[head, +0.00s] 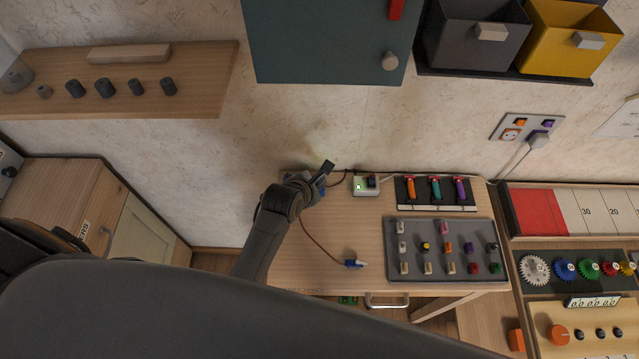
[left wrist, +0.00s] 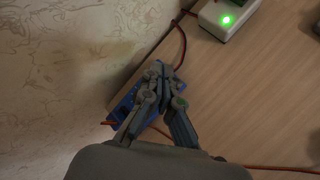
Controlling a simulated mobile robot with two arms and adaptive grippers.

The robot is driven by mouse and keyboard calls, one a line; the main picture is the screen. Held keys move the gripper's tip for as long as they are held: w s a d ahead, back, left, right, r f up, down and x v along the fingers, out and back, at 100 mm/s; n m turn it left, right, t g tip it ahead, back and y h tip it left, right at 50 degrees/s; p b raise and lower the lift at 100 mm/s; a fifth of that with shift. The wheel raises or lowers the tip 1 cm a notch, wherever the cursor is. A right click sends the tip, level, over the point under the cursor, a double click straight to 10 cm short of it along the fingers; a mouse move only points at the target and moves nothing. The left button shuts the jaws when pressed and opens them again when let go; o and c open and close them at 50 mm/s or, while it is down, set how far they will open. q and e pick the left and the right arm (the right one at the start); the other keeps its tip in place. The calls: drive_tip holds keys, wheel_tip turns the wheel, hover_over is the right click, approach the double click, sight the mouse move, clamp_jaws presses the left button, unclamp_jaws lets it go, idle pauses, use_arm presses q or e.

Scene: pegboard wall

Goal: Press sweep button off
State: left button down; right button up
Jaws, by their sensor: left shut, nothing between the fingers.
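My left gripper (head: 325,168) is shut and empty over the back left of the wooden table, near the wall. In the left wrist view, its closed fingers (left wrist: 162,74) are over a small blue device (left wrist: 126,104) and hide much of it. I cannot tell whether they touch it. A bit of the blue device (head: 321,191) shows beside the gripper in the head view. A white box (head: 361,187) with a lit green light stands to the right, and this box (left wrist: 222,20) shows at the top of the left wrist view. I cannot make out a sweep button. My right gripper is not in view.
A red cable (head: 318,241) runs across the table to a blue plug (head: 354,264). A rack of coloured-handled tools (head: 436,207) and a grey tray (head: 440,275) of small parts lie to the right. A teal cabinet (head: 325,40) hangs above. The table's front left is mostly bare.

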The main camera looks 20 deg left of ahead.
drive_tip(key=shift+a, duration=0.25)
use_arm(q)
drive_tip(key=shift+f, duration=0.45)
idle(0.3)
drive_tip(key=shift+r+p, duration=0.45)
drive_tip(key=shift+p, duration=0.3)
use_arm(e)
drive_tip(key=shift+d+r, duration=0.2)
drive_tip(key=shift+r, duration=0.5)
